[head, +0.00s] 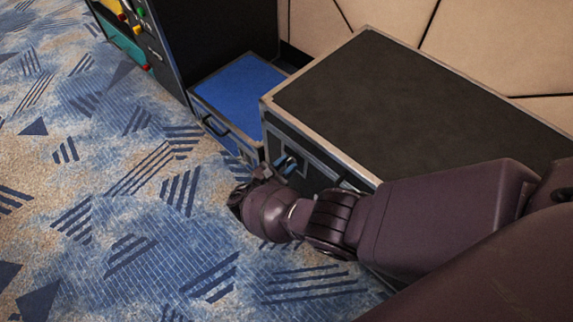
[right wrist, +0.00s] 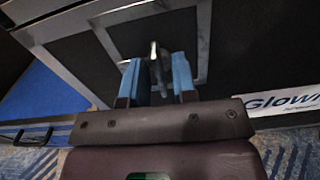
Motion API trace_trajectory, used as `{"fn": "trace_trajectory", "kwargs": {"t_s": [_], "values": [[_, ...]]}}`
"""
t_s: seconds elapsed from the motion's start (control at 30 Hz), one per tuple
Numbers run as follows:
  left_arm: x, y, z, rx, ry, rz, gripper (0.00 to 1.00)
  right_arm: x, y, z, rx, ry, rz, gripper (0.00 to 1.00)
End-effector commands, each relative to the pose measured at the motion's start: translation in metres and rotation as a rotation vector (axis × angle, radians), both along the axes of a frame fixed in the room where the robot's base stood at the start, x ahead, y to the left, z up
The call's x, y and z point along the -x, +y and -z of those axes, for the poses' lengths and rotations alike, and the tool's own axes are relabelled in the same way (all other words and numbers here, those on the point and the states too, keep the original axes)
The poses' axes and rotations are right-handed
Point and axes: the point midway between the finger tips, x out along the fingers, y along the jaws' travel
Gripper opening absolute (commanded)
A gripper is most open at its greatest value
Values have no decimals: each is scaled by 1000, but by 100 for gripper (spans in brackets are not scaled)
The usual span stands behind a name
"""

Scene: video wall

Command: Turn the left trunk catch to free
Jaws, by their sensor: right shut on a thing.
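The black trunk (head: 400,95) with metal edging stands on the carpet at the right of the head view. The left trunk catch (right wrist: 155,60) is a thin metal piece on its front face, seen nearly upright in the right wrist view. My right gripper (head: 284,164) is at the left part of that face. Its two blue fingers (right wrist: 155,80) are on either side of the catch and shut on it. In the head view the fingers and wrist hide most of the catch. My left gripper is not in view.
A lower case with a blue top (head: 240,88) and a front handle stands left of the trunk. Beyond it is a dark panel (head: 165,40) with coloured knobs. A white label (right wrist: 285,99) is on the trunk face. Patterned carpet (head: 110,200) in front is clear.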

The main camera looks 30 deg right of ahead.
Motion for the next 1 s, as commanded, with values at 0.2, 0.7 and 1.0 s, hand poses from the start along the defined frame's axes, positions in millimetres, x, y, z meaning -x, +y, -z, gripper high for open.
{"fn": "trace_trajectory", "kwargs": {"t_s": [0.2, 0.7, 1.0], "values": [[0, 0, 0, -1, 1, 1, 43, 0, 1, 0, 15, 48, 0, 2], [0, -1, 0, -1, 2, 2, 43, 1, 1, 1, 19, 59, 0, 29], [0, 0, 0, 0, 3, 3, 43, 0, 1, 0, 20, 58, 0, 33]]}}
